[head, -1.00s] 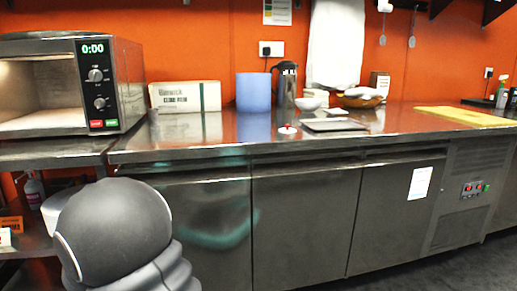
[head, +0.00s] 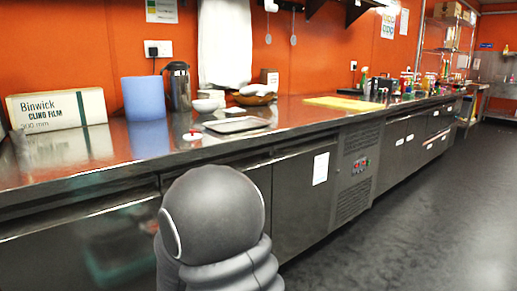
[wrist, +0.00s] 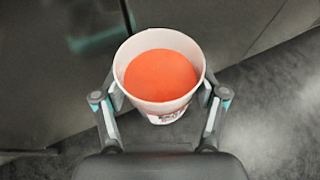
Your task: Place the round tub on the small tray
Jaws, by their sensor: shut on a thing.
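The round tub (wrist: 160,103) is white with orange contents, and some print shows on its side. My gripper (wrist: 160,108) is shut on it, one finger on each side, and holds it upright above the dark floor beside the cabinet fronts. In the head view my arm shows at the bottom, but the gripper and tub are hidden. The small tray (head: 237,124) is a flat, pale-rimmed metal tray on the steel counter, near its front edge, and looks empty. It is apart from the tub.
On the counter (head: 120,170) stand a cling film box (head: 58,109), a blue roll (head: 145,104), a flask (head: 178,87), white bowls (head: 206,104), a brown bowl (head: 256,98) and a small red-and-white item (head: 192,135). A yellow mat (head: 343,103) lies further right. The floor (head: 420,210) is clear.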

